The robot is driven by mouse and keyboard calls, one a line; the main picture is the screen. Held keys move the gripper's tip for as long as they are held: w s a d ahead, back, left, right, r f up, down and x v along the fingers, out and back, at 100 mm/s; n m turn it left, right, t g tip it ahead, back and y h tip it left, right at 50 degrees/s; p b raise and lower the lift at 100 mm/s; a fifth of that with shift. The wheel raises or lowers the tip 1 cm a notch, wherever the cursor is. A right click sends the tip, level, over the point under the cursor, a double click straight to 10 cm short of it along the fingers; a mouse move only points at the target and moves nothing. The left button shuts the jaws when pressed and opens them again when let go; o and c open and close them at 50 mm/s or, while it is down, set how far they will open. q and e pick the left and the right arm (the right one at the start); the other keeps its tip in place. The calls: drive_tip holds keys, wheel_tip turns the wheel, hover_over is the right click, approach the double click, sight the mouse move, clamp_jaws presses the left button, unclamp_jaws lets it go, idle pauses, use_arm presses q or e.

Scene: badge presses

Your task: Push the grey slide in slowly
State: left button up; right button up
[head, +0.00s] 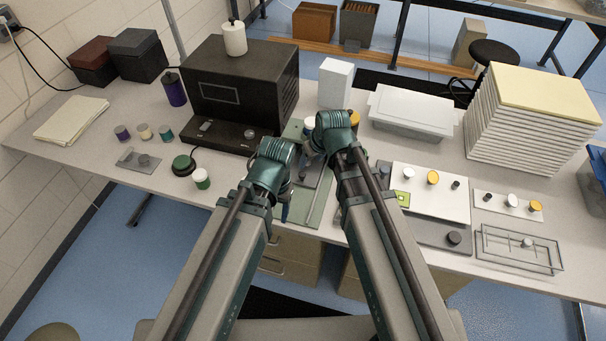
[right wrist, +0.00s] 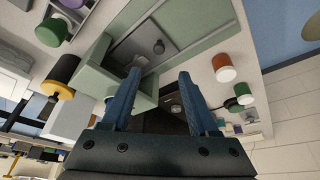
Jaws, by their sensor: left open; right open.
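The grey slide (right wrist: 143,45), a flat plate with a small round knob, lies in the pale green press base (right wrist: 202,16) in the right wrist view. The base also shows in the head view (head: 312,212), where my arms hide most of the slide. My right gripper (right wrist: 160,74) is open, with its blue fingers apart and nothing clear between them. One fingertip is close to the slide's end; I cannot tell whether it touches. My left gripper (head: 287,203) is open over the left edge of the green base, its fingers partly hidden by its wrist.
A black machine (head: 240,85) stands behind left, and a white box (head: 335,82) behind the base. A white tray (head: 415,112) and a white board with round parts (head: 430,200) stand to the right. Small coloured cups and a grey plate (head: 138,160) lie left.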

sight(302, 174)
drive_tip(key=shift+w, duration=0.25)
drive_tip(key=shift+f, duration=0.2)
drive_tip(key=shift+b+x, duration=6.35)
drive_tip(key=shift+x, duration=0.35)
clamp_jaws()
